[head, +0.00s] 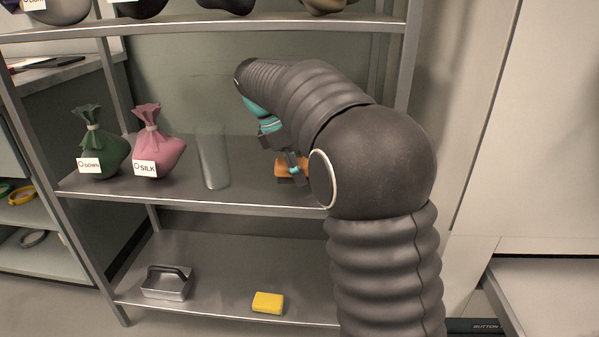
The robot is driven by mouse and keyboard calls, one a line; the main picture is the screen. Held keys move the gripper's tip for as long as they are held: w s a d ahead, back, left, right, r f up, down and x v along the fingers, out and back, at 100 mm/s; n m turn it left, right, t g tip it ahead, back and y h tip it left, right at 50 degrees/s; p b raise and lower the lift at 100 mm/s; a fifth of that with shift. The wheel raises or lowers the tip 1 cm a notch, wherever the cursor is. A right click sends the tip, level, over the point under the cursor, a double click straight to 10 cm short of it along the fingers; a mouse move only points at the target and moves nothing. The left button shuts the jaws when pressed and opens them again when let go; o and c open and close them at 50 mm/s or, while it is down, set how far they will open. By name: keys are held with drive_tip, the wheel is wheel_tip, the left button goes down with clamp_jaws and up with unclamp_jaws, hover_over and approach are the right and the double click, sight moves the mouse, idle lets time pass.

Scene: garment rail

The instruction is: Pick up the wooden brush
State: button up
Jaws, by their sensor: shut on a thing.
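The wooden brush (284,169) is an orange-brown block on the middle shelf (240,196), right of the clear cylinder. My arm partly hides it, so its far end and bristles cannot be made out. My gripper (291,174) reaches down from above with dark fingers and teal parts, and it is shut on the brush. I cannot tell whether the brush touches the shelf or hangs just above it.
On the same shelf stand a clear cylinder (213,156), a pink SILK sack (156,148) and a green DOWN sack (101,150). The lower shelf holds a metal block with a handle (167,283) and a yellow sponge (268,303). The upper shelf (200,30) is close above my arm.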

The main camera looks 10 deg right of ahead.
drive_tip(key=s+a, duration=0.2)
drive_tip(key=s, duration=0.6)
drive_tip(key=s+a, duration=0.3)
drive_tip(key=s, duration=0.5)
